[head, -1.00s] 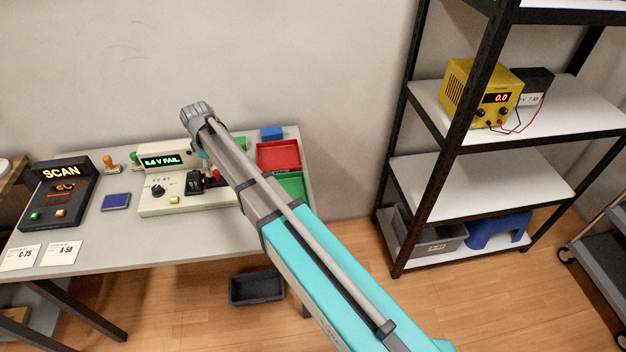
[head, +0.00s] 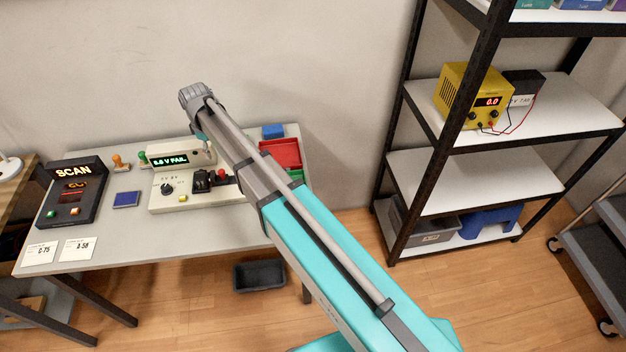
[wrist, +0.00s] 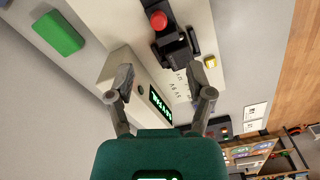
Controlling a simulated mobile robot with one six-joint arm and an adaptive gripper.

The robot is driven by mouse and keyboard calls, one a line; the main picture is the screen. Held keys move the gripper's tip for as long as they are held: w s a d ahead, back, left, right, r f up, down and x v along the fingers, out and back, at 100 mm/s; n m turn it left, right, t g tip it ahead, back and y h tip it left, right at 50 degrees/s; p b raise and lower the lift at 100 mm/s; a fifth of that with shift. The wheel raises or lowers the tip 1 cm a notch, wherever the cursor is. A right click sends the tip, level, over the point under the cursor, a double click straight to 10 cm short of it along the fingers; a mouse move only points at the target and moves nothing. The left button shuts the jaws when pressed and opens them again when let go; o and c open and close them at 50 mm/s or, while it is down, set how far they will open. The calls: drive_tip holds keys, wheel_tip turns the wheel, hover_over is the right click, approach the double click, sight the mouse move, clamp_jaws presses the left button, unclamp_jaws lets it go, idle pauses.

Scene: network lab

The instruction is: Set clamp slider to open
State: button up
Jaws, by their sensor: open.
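The cream tester (head: 160,205) stands on the grey table, with a lit green display (head: 169,160) showing a voltage and FAIL. On it is a black clamp (head: 203,181) with a red knob (head: 221,174). In the wrist view, the black clamp (wrist: 178,48) and red knob (wrist: 158,20) are at the top centre, beyond my fingertips. My gripper (wrist: 160,76) is open and empty, with its fingers spread over the tester and apart from the knob.
A black SCAN unit (head: 72,195) stands at the left, near a blue pad (head: 126,199) and two cards. A red tray (head: 284,153) and a blue block (head: 273,131) lie at the right. A green block (wrist: 58,33) shows in the wrist view. A shelf rack stands right of the table.

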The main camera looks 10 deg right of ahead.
drive_tip(key=s+d+f+m+b, duration=0.1)
drive_tip(key=s+d+m+b, duration=0.1)
drive_tip(key=s+d+m, duration=0.3)
drive_tip(key=s+d+f+m+b, duration=0.2)
drive_tip(key=s+d+m, duration=0.4)
drive_tip(key=s+d, duration=0.8)
drive_tip(key=shift+d+f, duration=0.3)
drive_tip(key=shift+d, duration=3.8)
drive_tip(key=shift+s+d+m, duration=0.8)
drive_tip(key=shift+s+d, duration=0.15)
drive_tip(key=shift+s, duration=0.3)
drive_tip(key=shift+c, duration=0.3)
